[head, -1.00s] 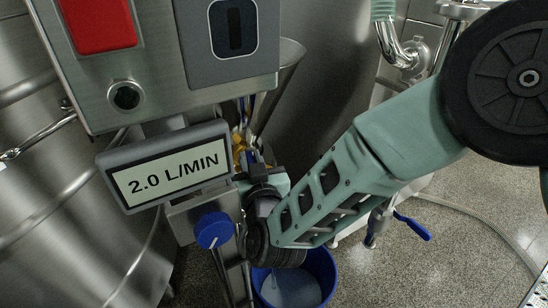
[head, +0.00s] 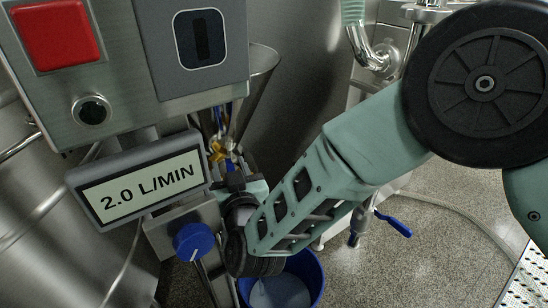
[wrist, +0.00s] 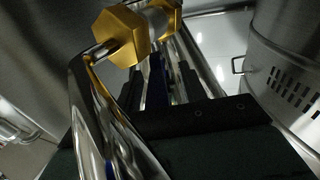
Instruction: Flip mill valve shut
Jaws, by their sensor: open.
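A brass hex fitting (wrist: 122,36) of the mill valve shows at the top of the wrist view, beside a bent steel pipe. A blue strip (wrist: 156,82), apparently the valve's lever, shows below it. My gripper (wrist: 160,85) is open, with its dark fingers on either side of the blue strip; I cannot tell whether they touch it. In the head view the brass fitting (head: 217,151) sits behind the display, just above my gripper (head: 233,166). My gripper and the display partly hide the valve there.
A display reading 2.0 L/MIN (head: 140,182) and a blue knob (head: 193,241) stand left of my gripper. The control box (head: 120,60) has a red button. A blue bucket (head: 310,275) is on the floor below. Another blue lever (head: 395,224) hangs at right. Steel vessels crowd the left.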

